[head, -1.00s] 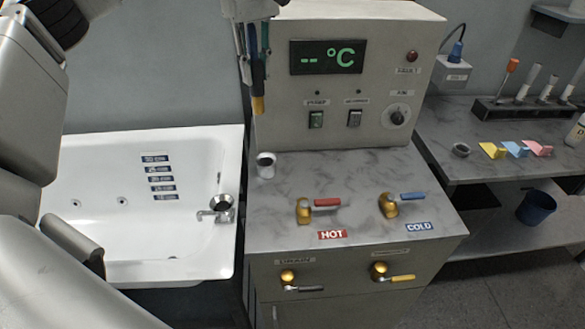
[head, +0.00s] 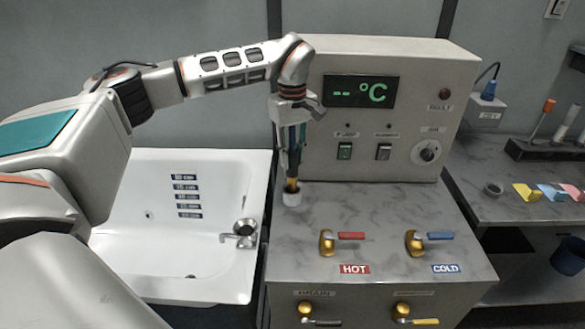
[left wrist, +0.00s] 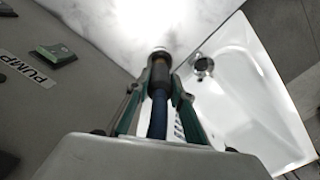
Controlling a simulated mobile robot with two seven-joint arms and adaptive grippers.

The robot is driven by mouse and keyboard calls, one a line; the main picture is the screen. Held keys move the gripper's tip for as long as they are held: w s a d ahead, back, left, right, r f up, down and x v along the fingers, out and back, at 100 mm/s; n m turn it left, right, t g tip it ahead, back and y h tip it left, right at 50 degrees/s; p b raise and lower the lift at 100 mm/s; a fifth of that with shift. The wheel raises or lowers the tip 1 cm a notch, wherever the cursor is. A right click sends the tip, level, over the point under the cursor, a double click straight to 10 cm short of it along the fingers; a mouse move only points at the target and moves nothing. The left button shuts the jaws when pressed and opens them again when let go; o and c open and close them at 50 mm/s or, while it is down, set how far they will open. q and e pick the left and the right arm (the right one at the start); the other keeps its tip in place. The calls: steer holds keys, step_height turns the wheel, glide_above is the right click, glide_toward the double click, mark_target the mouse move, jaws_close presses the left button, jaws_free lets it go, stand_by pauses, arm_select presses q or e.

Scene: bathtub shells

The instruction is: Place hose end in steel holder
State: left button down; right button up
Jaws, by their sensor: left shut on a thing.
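My left gripper (head: 291,172) points down over the grey marbled counter and is shut on the blue hose (left wrist: 157,115). The hose end (head: 292,184) is brass-coloured and points down, roughly upright. It meets the top of the small round steel holder (head: 292,199), which stands on the counter near its left edge. I cannot tell how deep the end sits inside. In the left wrist view the dark collar and hose end (left wrist: 160,76) line up with the holder (left wrist: 160,51), and the hose covers most of it. My right gripper is out of view.
The control box (head: 405,130) stands right behind the holder. Hot (head: 328,243) and cold (head: 415,243) taps are to the front right. The white bathtub (head: 190,270), with its spout (head: 240,237), lies left of the counter. A side table (head: 520,206) with coloured pieces is at right.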

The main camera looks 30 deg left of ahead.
mark_target(293, 167)
arm_select(q)
steer(key=shift+f, duration=1.9)
steer(key=c, duration=1.8)
jaws_free()
steer(key=shift+f, duration=0.15)
steer(key=shift+o, duration=0.2)
steer(key=shift+r, duration=0.3)
step_height(293, 167, up, 12)
steer(key=shift+f, duration=0.1)
steer(key=shift+f, duration=0.1)
